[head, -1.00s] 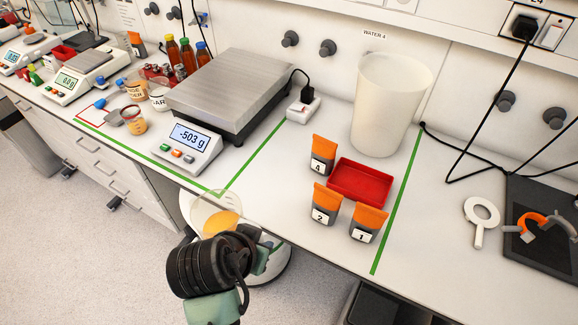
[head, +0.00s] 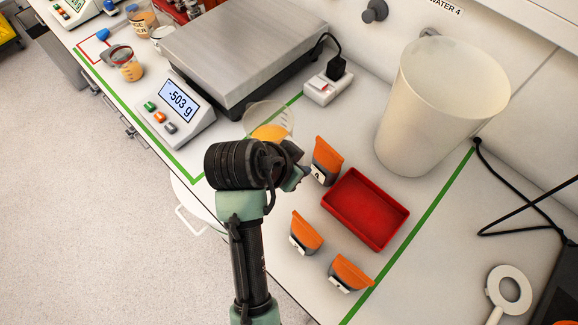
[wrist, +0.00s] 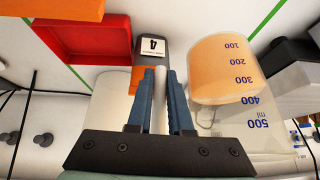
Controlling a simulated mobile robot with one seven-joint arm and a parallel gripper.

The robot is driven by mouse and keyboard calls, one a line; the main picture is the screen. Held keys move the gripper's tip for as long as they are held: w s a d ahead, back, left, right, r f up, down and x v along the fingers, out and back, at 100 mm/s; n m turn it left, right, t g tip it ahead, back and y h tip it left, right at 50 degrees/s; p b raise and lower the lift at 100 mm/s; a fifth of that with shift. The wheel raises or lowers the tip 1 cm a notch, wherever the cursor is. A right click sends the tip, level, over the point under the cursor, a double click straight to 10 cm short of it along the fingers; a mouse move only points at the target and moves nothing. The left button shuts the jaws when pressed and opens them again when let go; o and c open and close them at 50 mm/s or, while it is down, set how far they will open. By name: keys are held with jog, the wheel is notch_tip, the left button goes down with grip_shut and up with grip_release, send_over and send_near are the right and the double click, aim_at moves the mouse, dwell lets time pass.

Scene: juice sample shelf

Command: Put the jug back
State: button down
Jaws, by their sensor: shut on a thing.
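The clear measuring jug (head: 269,131) holds orange juice and shows beside the right front corner of the scale in the head view. In the wrist view the jug (wrist: 225,75) is at the right, with blue millilitre marks. My gripper (wrist: 162,75) is shut on its pale handle, between two blue fingers. In the head view my wrist hides part of the jug and most of the fingers. The jug's height over the bench is hard to tell. The scale's steel plate (head: 240,50) is empty, and its display (head: 178,101) reads -503 g.
A pouch marked 4 (head: 326,160) stands close to the right of my gripper. A white socket box (head: 328,88) with a cable sits behind. Green tape lines cross the bench.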

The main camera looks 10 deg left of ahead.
notch_tip(320, 180, down, 6)
jog(key=shift+s+a+r+p, duration=0.1)
jog(key=shift+s+r+p, duration=0.05)
jog(key=shift+r+p, duration=0.15)
jog(key=shift+f, duration=2.15)
jog(key=shift+f, duration=0.15)
jog(key=c, duration=0.8)
grip_release()
jog(key=shift+c, duration=0.2)
